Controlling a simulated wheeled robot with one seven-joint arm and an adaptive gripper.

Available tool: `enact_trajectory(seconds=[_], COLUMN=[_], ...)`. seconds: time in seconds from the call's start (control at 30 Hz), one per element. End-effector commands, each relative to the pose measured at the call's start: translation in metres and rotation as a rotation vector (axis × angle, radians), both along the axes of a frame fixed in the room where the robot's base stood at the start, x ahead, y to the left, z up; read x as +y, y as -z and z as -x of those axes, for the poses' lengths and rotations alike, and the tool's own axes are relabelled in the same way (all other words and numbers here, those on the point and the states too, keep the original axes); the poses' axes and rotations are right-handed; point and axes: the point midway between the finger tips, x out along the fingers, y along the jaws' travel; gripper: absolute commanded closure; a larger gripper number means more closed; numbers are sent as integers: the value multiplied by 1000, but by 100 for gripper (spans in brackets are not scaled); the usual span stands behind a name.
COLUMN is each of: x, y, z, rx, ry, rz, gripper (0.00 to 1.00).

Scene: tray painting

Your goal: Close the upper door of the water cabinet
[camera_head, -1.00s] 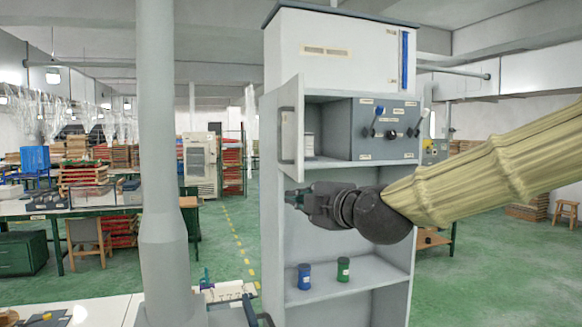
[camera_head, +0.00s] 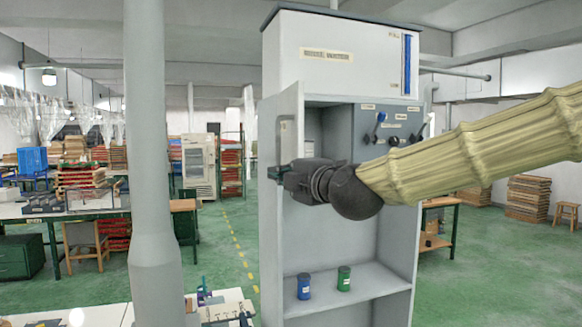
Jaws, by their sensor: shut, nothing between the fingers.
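The water cabinet (camera_head: 340,35) is tall and white-grey. Its upper door (camera_head: 291,108) stands open on the left side of the upper compartment, seen at a steep angle, with a vertical grey handle (camera_head: 285,137). The compartment shows its dark interior and a grey panel with levers (camera_head: 388,140). My gripper (camera_head: 276,172) is shut and empty, pointing left. It is in front of the door's lower part, just below the handle, and hides the door's bottom edge. I cannot tell whether it touches the door.
A blue canister (camera_head: 304,286) and a green canister (camera_head: 344,278) stand on the cabinet's lower shelf. A grey column (camera_head: 153,150) rises at the left. A bench top (camera_head: 105,314) lies at the bottom left. Green floor (camera_head: 500,260) is open on the right.

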Motion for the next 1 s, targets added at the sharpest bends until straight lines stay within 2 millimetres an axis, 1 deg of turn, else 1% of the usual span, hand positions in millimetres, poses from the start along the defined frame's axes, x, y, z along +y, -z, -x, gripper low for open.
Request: enact_trajectory(seconds=[0.47,0.5,0.7,1.0], x=[21,15,-2,-16], y=[-1,-2,-2,0], z=[-37,-37,-41,-43], rx=[3,3,3,2], ry=[1,1,2,0], rz=[-4,-5,-5,-2], gripper=[100,100,100,100])
